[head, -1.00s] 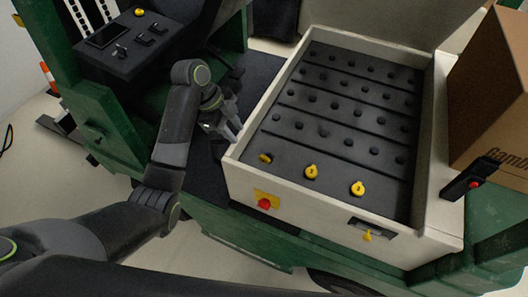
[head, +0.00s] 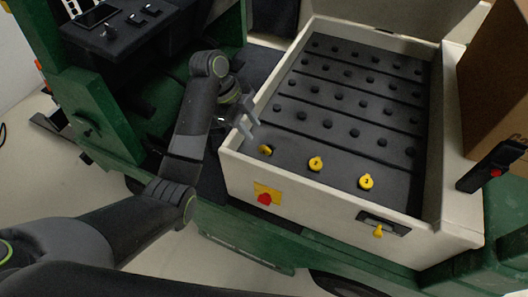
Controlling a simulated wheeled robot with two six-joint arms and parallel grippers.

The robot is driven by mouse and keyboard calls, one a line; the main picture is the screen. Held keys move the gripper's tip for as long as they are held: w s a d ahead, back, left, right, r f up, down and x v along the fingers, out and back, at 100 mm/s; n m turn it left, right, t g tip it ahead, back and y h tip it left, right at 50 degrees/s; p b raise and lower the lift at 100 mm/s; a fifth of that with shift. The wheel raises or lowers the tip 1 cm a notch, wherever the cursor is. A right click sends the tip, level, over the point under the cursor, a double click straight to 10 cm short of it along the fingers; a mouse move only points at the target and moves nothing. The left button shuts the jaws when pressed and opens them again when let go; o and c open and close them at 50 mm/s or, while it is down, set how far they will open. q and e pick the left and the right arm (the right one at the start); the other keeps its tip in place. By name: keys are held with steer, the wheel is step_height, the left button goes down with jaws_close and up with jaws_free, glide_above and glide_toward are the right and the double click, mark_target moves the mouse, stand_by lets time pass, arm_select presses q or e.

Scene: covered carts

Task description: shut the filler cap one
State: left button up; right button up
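Three yellow filler caps sit along the near edge of a black battery block in an open white compartment. The leftmost cap (head: 265,150), which I take as cap one, looks tilted up on edge; its number does not show. The middle cap (head: 316,164) is marked 2 and the right cap (head: 366,181) is marked 3; both lie flat. My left gripper (head: 251,127) is at the compartment's left wall, just above and left of the leftmost cap. Its fingers are apart, empty and not touching the cap. My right gripper is not in view.
The white compartment rim (head: 228,148) stands between my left forearm and the caps. A red knob (head: 265,198) and a yellow key-like tab (head: 378,231) are on its front. A cardboard box (head: 497,85) and a black handle with a red button (head: 492,168) are at the right.

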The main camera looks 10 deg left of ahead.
mark_target(264, 146)
arm_select(q)
steer(key=b+x, duration=0.4)
steer(key=x, duration=0.3)
steer(key=shift+f, duration=0.2)
steer(key=shift+d+f, duration=0.3)
steer(key=shift+f, duration=0.05)
steer(key=shift+d+f, duration=0.25)
steer(key=shift+f, duration=0.4)
steer(key=shift+c, duration=0.3)
jaws_close()
